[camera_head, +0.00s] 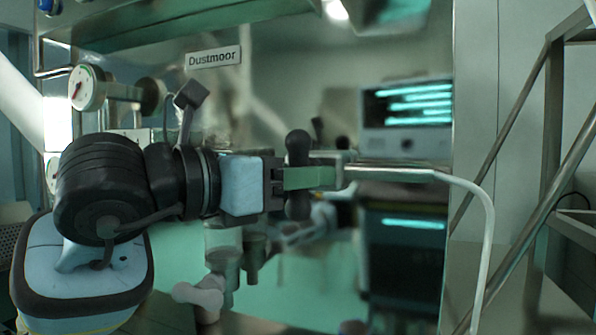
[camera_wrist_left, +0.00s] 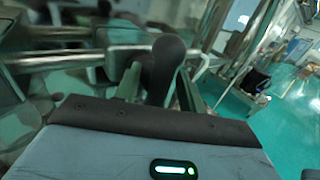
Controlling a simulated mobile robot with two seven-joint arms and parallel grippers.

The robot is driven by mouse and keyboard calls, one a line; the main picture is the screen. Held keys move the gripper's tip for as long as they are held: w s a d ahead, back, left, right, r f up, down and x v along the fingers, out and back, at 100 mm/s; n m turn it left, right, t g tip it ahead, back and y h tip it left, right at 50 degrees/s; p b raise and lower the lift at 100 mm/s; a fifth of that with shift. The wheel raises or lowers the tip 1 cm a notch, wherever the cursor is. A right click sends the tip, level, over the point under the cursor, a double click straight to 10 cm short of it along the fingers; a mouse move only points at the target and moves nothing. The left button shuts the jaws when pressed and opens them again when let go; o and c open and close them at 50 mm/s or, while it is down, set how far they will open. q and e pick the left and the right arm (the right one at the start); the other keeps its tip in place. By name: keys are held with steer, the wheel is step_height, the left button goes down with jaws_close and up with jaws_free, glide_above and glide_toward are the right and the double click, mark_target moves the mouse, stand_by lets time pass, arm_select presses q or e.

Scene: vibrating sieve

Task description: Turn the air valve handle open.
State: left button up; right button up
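The air valve handle (camera_head: 298,148) is a black, round-topped lever standing upright in front of the machine. In the left wrist view, the black handle (camera_wrist_left: 164,66) stands between the two fingers. My left gripper (camera_head: 308,178) reaches in from the left, with one green-grey finger crossing in front of the handle and the other largely hidden behind it. The fingers look closed around the handle, with little room beside it. The handle's lower end shows below the finger. A metal pipe (camera_head: 390,174) runs right from the handle. My right gripper is not in view.
A white hose (camera_head: 490,230) bends down from the pipe. Round gauges (camera_head: 86,88) and a "Dustmoor" label (camera_head: 213,57) are on the machine at left. A control box (camera_head: 407,115) stands behind. Metal rails (camera_head: 545,170) rise at right. Open green floor (camera_wrist_left: 285,125) shows in the left wrist view.

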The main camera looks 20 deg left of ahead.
arm_select(q)
jaws_close()
stand_by(0.3)
